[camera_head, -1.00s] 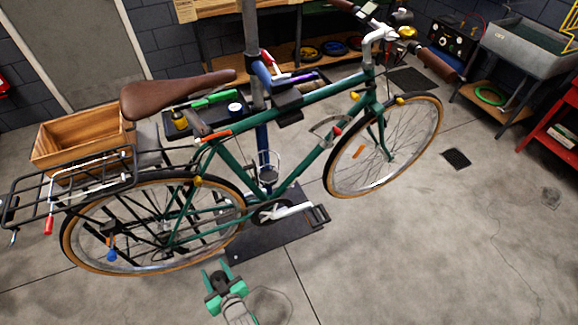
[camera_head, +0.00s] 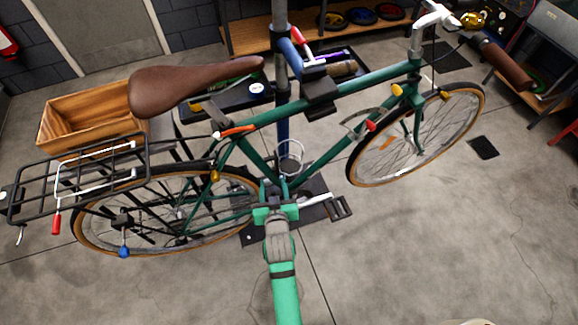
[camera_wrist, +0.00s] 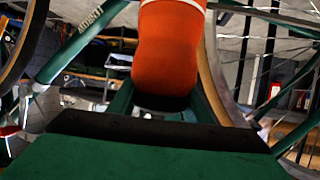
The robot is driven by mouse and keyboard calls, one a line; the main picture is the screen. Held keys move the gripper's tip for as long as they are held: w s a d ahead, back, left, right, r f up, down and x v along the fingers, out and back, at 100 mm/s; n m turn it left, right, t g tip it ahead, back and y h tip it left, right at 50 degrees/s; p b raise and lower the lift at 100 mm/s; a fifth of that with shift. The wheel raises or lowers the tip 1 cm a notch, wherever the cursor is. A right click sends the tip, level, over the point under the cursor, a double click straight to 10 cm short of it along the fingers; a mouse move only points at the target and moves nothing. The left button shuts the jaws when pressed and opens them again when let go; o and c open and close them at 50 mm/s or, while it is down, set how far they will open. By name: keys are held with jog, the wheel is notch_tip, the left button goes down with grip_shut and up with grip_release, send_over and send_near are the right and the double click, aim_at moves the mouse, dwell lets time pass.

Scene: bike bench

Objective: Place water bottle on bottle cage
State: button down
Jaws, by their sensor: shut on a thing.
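My gripper (camera_head: 276,212) is low in front of the bike's bottom bracket in the head view, its fingers pointing away from the camera. In the wrist view it is shut on an orange-red cylinder with a dark base, which I take for the water bottle (camera_wrist: 167,50). The bottle stands out beyond the fingers and does not show in the head view.
The green bike (camera_head: 350,95) is clamped on a repair stand (camera_head: 281,60). The pedal (camera_head: 341,208) is right of my gripper, the rear wheel to its left. A wooden crate (camera_head: 85,105) stands at the left. The floor (camera_head: 440,250) at front right is clear.

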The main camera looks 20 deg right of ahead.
jog(key=s+d+r+m+g+h, duration=0.1)
jog(key=s+d+r+m+h, duration=0.15)
jog(key=d+r, duration=0.4)
jog(key=s+d+r+m+h, duration=0.2)
jog(key=s+d+r, duration=0.2)
jog(key=r, duration=0.5)
jog(key=w+f, duration=0.1)
jog(key=w, duration=0.8)
jog(key=w+f, duration=0.2)
jog(key=w, duration=0.6)
jog(key=shift+w+a+f+g, duration=0.15)
jog(key=shift+w+f+g, duration=0.1)
jog(key=shift+w+g, duration=0.1)
jog(key=shift+n+y, duration=0.25)
jog(key=c, duration=0.9)
grip_release()
jog(key=shift+f, duration=0.1)
jog(key=shift+c, duration=0.2)
